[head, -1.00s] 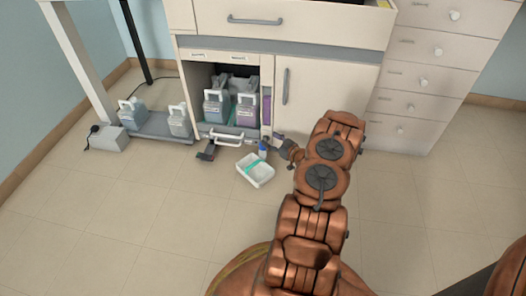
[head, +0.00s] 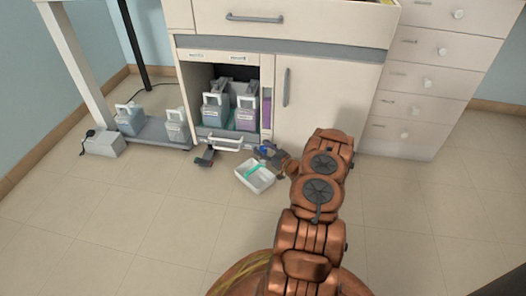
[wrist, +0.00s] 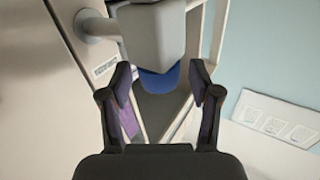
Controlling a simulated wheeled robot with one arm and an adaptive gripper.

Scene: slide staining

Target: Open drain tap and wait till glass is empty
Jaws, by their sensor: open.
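My gripper (wrist: 161,84) is open in the wrist view, one dark finger on each side of a blue rounded part (wrist: 160,80) under a pale grey body (wrist: 155,35). The fingers appear apart from it. I cannot tell for certain whether this is the drain tap. In the head view my gripper (head: 277,157) is low in front of the cabinet, by a small blue part (head: 267,149). A narrow purple-filled window (head: 266,112) stands right of the open compartment; whether it is the glass is unclear.
A white tray (head: 246,176) with a green strip lies on the floor beside my gripper. Jugs (head: 215,112) stand in the open compartment (head: 195,80) above a white handle (head: 224,142). More jugs (head: 130,118) stand on a low grey platform at left.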

